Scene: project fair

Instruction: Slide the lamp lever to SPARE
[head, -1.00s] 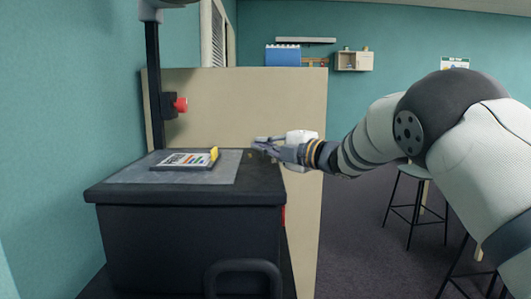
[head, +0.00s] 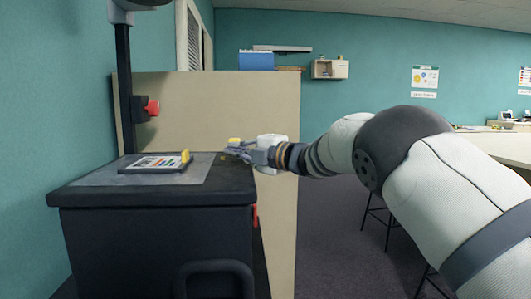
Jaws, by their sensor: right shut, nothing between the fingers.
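A dark cabinet (head: 110,196) stands at the left with a grey mat (head: 92,181) on its top. A flat panel (head: 150,168) with coloured stripes lies on the mat, and a yellow block (head: 185,156) stands at its right end. Another yellow piece (head: 235,140) shows just above my right gripper's fingers. I cannot tell which is the lamp lever, and no SPARE label is readable. My right gripper (head: 230,151) is shut and empty over the cabinet top's right rear corner, right of the panel. Whether it touches the yellow piece is unclear. My left gripper is out of view.
A beige board (head: 220,100) stands behind the cabinet. A red button (head: 152,107) sits on a dark post at the left. A handle (head: 216,268) juts from the cabinet front. Dark stools stand on the open floor at right.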

